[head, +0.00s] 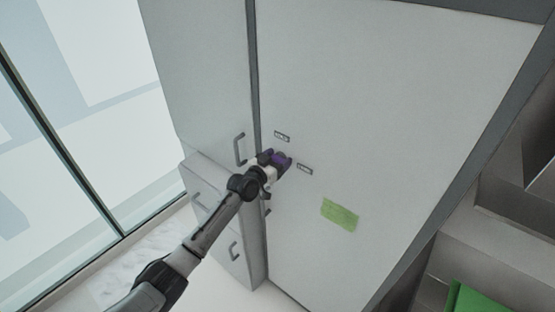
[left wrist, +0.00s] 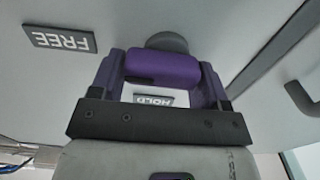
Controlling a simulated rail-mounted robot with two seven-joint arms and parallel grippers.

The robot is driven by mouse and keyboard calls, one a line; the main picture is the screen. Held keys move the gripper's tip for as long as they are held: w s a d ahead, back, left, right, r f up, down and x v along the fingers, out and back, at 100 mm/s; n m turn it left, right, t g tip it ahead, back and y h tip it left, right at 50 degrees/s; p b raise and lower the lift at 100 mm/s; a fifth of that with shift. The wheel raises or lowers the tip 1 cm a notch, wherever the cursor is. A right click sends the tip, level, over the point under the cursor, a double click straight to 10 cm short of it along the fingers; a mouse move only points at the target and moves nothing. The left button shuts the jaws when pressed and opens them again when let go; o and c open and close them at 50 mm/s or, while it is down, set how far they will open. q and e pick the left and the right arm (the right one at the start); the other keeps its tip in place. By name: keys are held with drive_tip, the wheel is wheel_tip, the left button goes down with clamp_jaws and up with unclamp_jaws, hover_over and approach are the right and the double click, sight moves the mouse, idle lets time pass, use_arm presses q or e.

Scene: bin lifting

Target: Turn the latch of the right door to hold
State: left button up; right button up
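The right door (head: 380,90) is a large pale panel with two small labels beside the latch. In the left wrist view, the latch (left wrist: 162,66) is a purple bar with a round grey hub behind it. The HOLD label (left wrist: 154,100) shows upside down just below the bar, between the fingers. The FREE label (left wrist: 59,38) lies to the left, apart from the bar. My left gripper (head: 278,158) is at the latch, and its dark purple fingers sit against both sides of the bar with no clear gap. The gripper hides most of the latch in the head view. My right gripper is out of view.
A narrow left door (head: 200,65) has a grey handle (head: 239,149). Drawers (head: 215,225) are below it. A green note (head: 340,214) is on the right door. A window stands at left. Grey steps (head: 500,240) and a green object (head: 475,300) are at lower right.

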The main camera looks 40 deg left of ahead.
use_arm(q)
drive_tip(key=c, duration=0.5)
drive_tip(key=shift+n, duration=0.3)
drive_tip(key=n, duration=0.4)
drive_tip(key=shift+a, duration=0.25)
drive_tip(key=n, duration=0.3)
drive_tip(key=shift+a+n, duration=0.2)
drive_tip(key=shift+n, duration=0.1)
drive_tip(key=n, duration=0.5)
drive_tip(key=shift+a+f, duration=0.15)
drive_tip(key=shift+a, duration=0.05)
drive_tip(key=shift+f+n+p, duration=0.15)
drive_tip(key=shift+n+p, duration=0.45)
drive_tip(key=shift+n, duration=1.6)
drive_tip(key=shift+a+n, duration=0.1)
drive_tip(key=shift+n, duration=0.2)
